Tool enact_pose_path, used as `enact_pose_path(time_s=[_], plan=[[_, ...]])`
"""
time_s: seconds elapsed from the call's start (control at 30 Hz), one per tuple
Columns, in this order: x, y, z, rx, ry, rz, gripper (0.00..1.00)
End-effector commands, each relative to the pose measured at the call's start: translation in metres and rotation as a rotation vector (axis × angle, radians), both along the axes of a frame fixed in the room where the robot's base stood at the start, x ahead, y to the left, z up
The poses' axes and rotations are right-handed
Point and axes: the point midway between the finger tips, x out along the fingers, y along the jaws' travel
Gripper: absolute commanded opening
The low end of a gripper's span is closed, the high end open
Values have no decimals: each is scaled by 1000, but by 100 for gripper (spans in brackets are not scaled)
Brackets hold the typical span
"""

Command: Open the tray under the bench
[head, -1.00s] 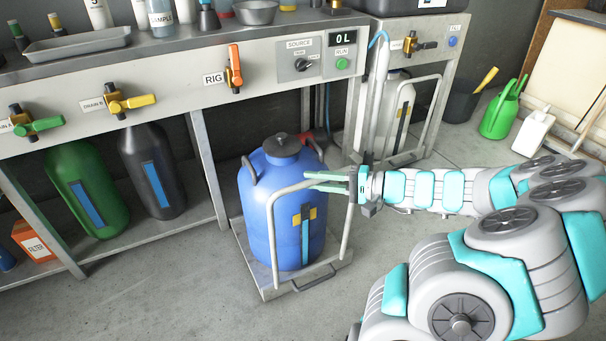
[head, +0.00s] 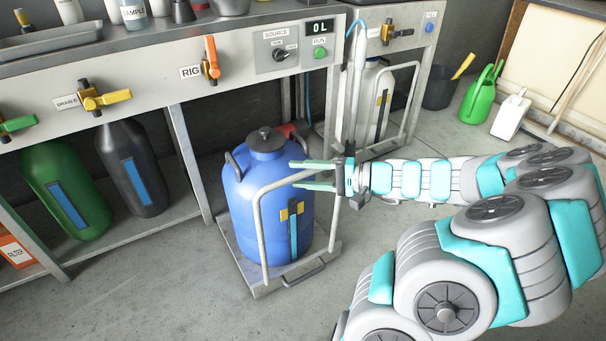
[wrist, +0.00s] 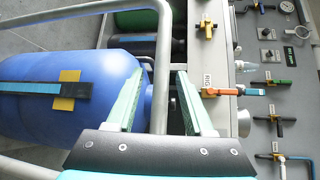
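The tray (head: 262,291) is a low grey metal platform standing on the floor at the bench's right end. A bent tube rail (head: 262,222) rises from it, and a small handle (head: 304,275) is at its front edge. A blue drum (head: 262,205) with a dark cap stands on it. My gripper (head: 292,175) is open at the top of the rail, on its right side. In the wrist view my gripper (wrist: 160,100) has its two pale green fingers apart, with the rail (wrist: 162,60) passing between them. Whether a finger touches the rail I cannot tell.
The bench (head: 140,92) carries valves and a source panel. A green bottle (head: 65,190) and a black bottle (head: 132,165) stand on its lower shelf. A white container (head: 368,105) is at the back. The floor (head: 215,310) in front of the tray is clear.

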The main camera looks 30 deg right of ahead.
Motion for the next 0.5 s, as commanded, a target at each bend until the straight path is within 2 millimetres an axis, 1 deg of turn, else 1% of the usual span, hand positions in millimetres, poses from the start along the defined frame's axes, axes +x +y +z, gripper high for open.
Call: enact_pose_path(time_s=[0.17,0.27,0.37,0.5], plan=[[0,0,0,1,-1,0,52],[-3,-4,1,0,-1,-2,52],[-11,-14,3,0,0,-5,52],[-28,-30,7,1,-1,-4,52]])
